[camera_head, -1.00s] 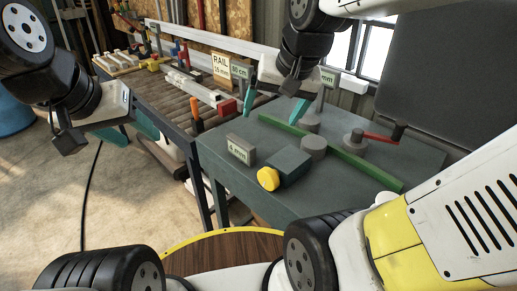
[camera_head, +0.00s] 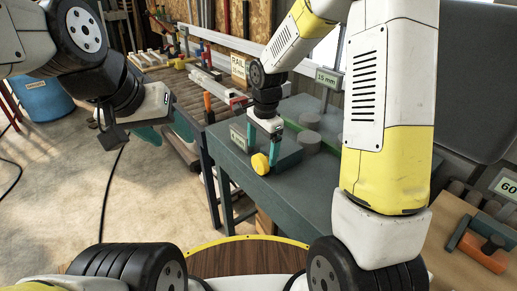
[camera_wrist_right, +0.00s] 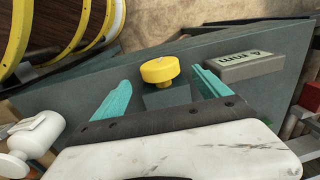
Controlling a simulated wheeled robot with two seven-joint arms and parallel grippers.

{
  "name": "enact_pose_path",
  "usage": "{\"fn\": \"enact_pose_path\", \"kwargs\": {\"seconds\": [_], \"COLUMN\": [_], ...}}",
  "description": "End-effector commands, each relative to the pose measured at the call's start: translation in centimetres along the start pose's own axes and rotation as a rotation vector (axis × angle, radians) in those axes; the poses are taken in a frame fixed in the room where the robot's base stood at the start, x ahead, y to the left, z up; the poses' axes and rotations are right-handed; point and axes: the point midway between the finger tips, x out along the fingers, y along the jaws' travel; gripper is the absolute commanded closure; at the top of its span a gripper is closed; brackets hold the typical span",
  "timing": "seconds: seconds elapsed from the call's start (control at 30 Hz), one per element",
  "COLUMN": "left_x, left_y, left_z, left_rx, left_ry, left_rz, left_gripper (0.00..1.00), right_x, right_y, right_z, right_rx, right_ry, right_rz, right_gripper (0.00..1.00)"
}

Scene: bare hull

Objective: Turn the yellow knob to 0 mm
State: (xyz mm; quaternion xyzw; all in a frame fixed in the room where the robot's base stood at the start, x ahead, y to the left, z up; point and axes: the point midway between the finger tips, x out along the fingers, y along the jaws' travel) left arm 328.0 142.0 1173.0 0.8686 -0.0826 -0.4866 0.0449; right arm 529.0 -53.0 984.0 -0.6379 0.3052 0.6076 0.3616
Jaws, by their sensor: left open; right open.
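The yellow knob (camera_head: 260,163) sits on the front end of a dark grey-green block (camera_head: 285,155) on the bench. It also shows in the right wrist view (camera_wrist_right: 160,70), with a black mark on its face. My right gripper (camera_head: 262,150) is open, with its teal fingers on either side of the knob's line in the right wrist view (camera_wrist_right: 161,80); I cannot tell whether they touch it. A grey block marked "4 mm" (camera_wrist_right: 238,60) lies beside the knob, partly hidden in the head view. My left gripper (camera_head: 165,132) is open and empty over the floor at the left.
The green-grey bench (camera_head: 305,195) has round grey pegs (camera_head: 308,142) behind the knob. A "15 mm" sign (camera_head: 328,78) stands at its back. A roller table (camera_head: 180,90) lies behind left. A wooden surface with an orange tool (camera_head: 482,250) is at right.

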Motion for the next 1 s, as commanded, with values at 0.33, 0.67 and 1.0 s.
{"fn": "enact_pose_path", "kwargs": {"seconds": [0.33, 0.67, 1.0], "left_x": [0.0, 0.0, 0.0], "left_y": [0.0, 0.0, 0.0], "left_z": [0.0, 0.0, 0.0], "left_rx": [0.0, 0.0, 0.0], "left_ry": [0.0, 0.0, 0.0], "left_rz": [0.0, 0.0, 0.0], "left_gripper": [0.48, 0.48, 0.48], "right_x": [4.8, 5.2, 5.2], "right_y": [0.1, 0.0, 0.0], "right_z": [0.0, 0.0, 0.0], "right_rx": [-0.001, -0.001, -0.001], "right_ry": [-0.001, 0.0, 0.0], "right_rz": [0.001, 0.0, -0.001], "right_gripper": [0.14, 0.14, 0.76]}}
